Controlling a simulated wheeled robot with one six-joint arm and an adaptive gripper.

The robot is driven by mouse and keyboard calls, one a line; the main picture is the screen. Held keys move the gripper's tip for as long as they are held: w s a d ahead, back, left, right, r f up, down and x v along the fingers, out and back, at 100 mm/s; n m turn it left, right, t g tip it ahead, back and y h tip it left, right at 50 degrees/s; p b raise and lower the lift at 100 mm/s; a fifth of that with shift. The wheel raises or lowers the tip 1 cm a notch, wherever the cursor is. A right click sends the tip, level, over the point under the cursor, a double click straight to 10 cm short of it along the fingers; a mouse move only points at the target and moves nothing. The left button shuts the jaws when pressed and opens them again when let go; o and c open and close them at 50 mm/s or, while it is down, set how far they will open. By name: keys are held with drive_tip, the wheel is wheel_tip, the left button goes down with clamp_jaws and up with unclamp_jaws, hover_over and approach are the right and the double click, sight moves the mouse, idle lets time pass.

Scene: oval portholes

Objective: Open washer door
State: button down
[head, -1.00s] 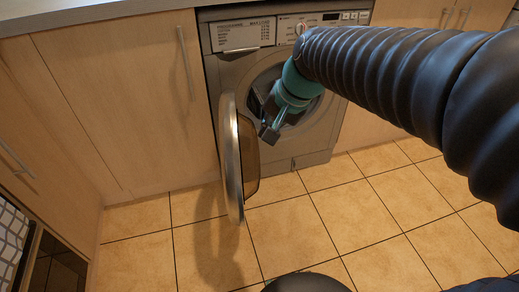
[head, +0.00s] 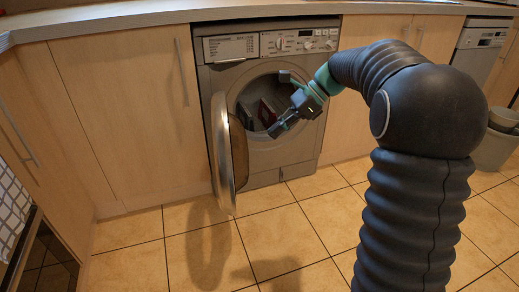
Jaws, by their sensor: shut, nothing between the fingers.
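The grey washer (head: 290,170) stands under the counter. Its round door (head: 227,155) is swung wide open on the left side, seen nearly edge-on, and the dark drum opening (head: 262,100) shows behind my gripper. My gripper (head: 272,132) is in front of the opening, to the right of the door's inner face and apart from it in the picture. Its fingers point down and left, shut with nothing held. How far the fingertips are from the drum opening is hard to tell.
Wooden cabinets with bar handles (head: 182,72) flank the washer. The worktop (head: 200,10) runs above it. A bin or bucket (head: 495,148) stands at the far right. The tiled floor (head: 130,235) in front is clear.

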drive_tip(key=shift+a+r+b+x, duration=0.25)
drive_tip(key=shift+b+x, duration=0.15)
drive_tip(key=shift+x, duration=1.55)
drive_tip(key=shift+a+r+b+x, duration=0.25)
drive_tip(key=shift+b+x, duration=0.2)
drive_tip(key=shift+x, duration=1.45)
drive_tip(key=shift+a+r+b+x, duration=0.2)
drive_tip(key=shift+b+x, duration=0.2)
drive_tip(key=shift+x, duration=1.55)
drive_tip(key=shift+r, duration=0.1)
